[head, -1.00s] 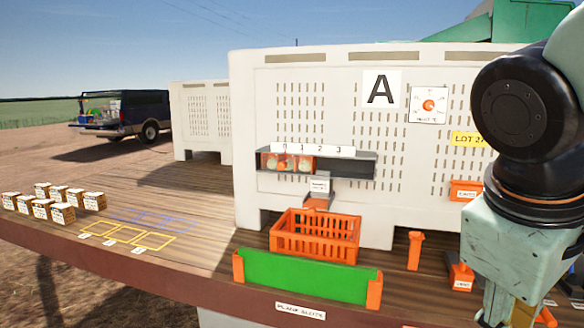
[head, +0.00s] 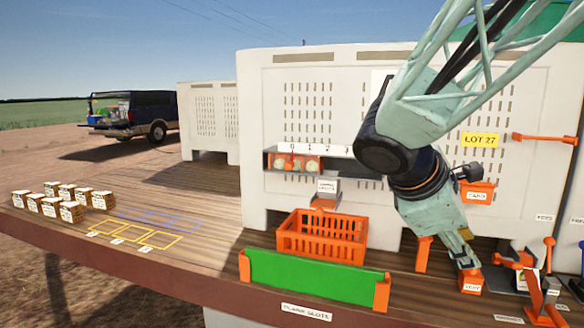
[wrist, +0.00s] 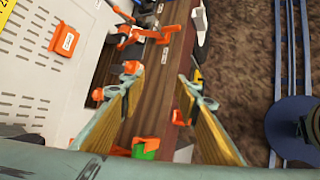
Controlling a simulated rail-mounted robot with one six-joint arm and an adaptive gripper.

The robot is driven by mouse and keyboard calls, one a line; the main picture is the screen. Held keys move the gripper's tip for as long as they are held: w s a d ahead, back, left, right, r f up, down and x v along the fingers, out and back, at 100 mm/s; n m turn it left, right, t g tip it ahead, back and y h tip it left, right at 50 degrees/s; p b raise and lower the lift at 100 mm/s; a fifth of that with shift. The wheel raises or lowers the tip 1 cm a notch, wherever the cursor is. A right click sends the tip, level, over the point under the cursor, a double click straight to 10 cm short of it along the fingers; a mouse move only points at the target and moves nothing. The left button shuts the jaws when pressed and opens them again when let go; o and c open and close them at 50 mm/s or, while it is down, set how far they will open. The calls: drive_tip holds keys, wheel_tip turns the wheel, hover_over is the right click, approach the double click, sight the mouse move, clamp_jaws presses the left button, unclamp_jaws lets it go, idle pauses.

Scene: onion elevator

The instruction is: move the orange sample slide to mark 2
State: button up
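The orange sample slide (head: 272,161) sits at the left end of a dark rail slot on the pale bin wall, with pale round things in its openings. A white strip (head: 315,147) above it bears the marks 0, 1, 2 and 3. An orange knob on the slide stands about under mark 0, and the slot under mark 2 looks dark and empty. My arm hides the slot's right end. My gripper (head: 466,255) points down, well right of the slide and lower. In the wrist view its two fingers (wrist: 160,75) are apart with nothing between them.
An orange crate (head: 322,238) and a green board (head: 312,278) stand below the slide. An orange post (head: 423,254), a small labelled block (head: 470,282) and an orange stand (head: 527,270) are near my gripper. White-labelled boxes (head: 70,211) stand at far left.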

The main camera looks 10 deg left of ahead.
drive_tip(key=w+a+n+t+h, duration=0.15)
drive_tip(key=w+a+n, duration=0.25)
drive_tip(key=w, duration=0.7)
drive_tip(key=n+t+y+p, duration=0.5)
drive_tip(key=n+t+p, duration=0.55)
drive_tip(key=n, duration=0.75)
approach(288, 167)
drive_tip(key=s+t+b, duration=0.1)
drive_tip(key=s, duration=0.1)
drive_tip(key=shift+s+a+f, duration=0.15)
drive_tip(key=shift+a+f, duration=0.05)
drive_tip(key=shift+f, duration=0.05)
drive_tip(key=shift+d, duration=0.1)
drive_tip(key=shift+p+x, duration=0.5)
drive_tip(key=shift+x, duration=6.35)
drive_tip(key=shift+f, duration=0.1)
clamp_jaws()
